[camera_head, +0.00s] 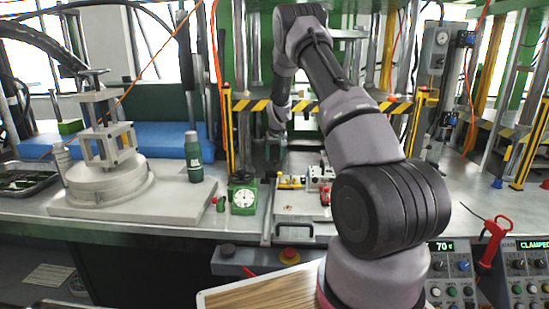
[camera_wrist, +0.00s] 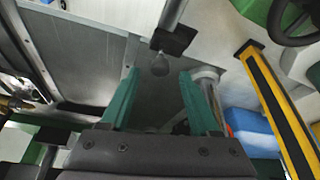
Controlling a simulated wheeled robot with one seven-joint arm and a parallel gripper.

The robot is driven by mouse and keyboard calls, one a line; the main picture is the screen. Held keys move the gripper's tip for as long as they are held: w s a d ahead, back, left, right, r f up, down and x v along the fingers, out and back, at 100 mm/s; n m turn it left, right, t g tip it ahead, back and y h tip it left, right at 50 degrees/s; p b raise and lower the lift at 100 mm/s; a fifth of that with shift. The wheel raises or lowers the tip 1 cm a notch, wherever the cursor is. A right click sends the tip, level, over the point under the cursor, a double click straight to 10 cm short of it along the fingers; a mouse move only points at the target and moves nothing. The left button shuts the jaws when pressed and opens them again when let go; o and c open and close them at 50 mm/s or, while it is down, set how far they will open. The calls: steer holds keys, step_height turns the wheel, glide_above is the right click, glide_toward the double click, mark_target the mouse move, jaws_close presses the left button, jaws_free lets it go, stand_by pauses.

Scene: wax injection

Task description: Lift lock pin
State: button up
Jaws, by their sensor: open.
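My gripper (camera_wrist: 157,84) shows two teal fingers spread apart in the wrist view, with nothing held between them. A small grey rounded knob (camera_wrist: 160,65) below a dark block (camera_wrist: 174,40) on a metal rod appears between and beyond the fingertips; I cannot tell whether it is the lock pin. In the head view my gripper (camera_head: 277,137) hangs at the back of the bench, small and partly hidden by my arm. A metal plate fixture (camera_head: 300,213) with small yellow and red parts lies in front of it. No lock pin can be made out for certain there.
A green bottle (camera_head: 193,158), a green dial gauge (camera_head: 243,195) and a grey round-based stand (camera_head: 108,180) are on the left bench. A yellow-black striped bar (camera_head: 250,104) crosses behind. A yellow post (camera_wrist: 278,108) is close on the right in the wrist view.

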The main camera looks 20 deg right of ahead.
steer(key=v, duration=1)
steer(key=shift+r, duration=0.1)
steer(key=s+a+r+m+t+y, duration=0.1)
steer(key=s+a+r, duration=0.2)
steer(key=s+r, duration=0.75)
steer(key=s+a+r+m+y, duration=0.1)
steer(key=s+a+r, duration=0.2)
steer(key=s+r, duration=0.7)
steer(key=s+a+r, duration=0.2)
steer(key=s, duration=0.9)
steer(key=s+a+r+t, duration=0.1)
steer(key=s+a+r, duration=0.1)
steer(key=s, duration=0.9)
steer(key=shift+s+a+m+t+y, duration=0.3)
steer(key=shift+s+a, duration=0.05)
steer(key=shift+a, duration=0.3)
